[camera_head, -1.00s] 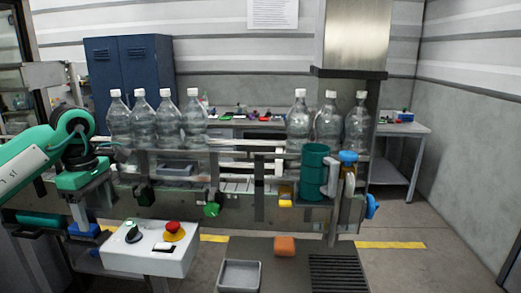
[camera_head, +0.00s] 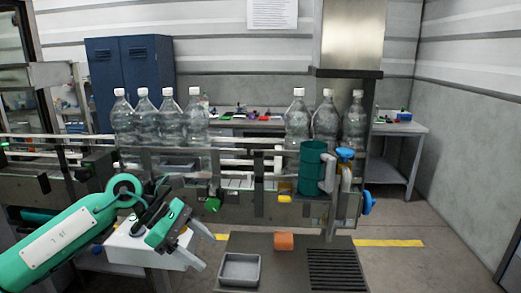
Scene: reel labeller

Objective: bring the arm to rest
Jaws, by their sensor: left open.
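My left arm, green and white, comes in from the lower left. My left gripper (camera_head: 200,247) is open, with its two fingers pointing right and down. It hangs in front of the white control box (camera_head: 122,243) and covers most of the box's top, so the knob and red button are hidden or hard to make out. Nothing shows between the fingers. My right gripper is not in view.
A dark table with a grey tray (camera_head: 240,269), an orange block (camera_head: 284,241) and a slotted grille (camera_head: 335,268) lies right of the gripper. Behind runs a conveyor with several clear bottles (camera_head: 297,122) and a teal cylinder (camera_head: 312,170). Open floor lies at the right.

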